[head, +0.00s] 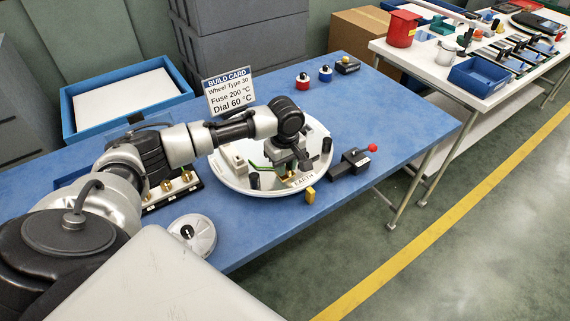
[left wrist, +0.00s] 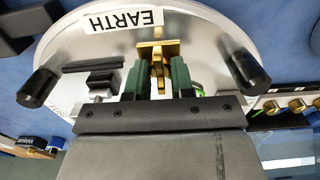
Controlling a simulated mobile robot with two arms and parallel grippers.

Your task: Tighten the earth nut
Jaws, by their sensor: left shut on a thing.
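The round white-silver base plate (head: 228,176) lies on the blue table, with an EARTH label (head: 303,180) near its front edge. The label also shows in the left wrist view (left wrist: 125,20). My left gripper (head: 288,172) points down over the plate beside the label. In the left wrist view its green-padded fingers (left wrist: 156,82) are shut on the brass earth nut (left wrist: 158,66), which sits at a brass bracket (left wrist: 158,48) on the plate. The gripper mostly hides the nut in the head view. My right gripper is not in view.
Black posts (left wrist: 247,68) stand up from the plate around the gripper. The table's right part is mostly clear.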

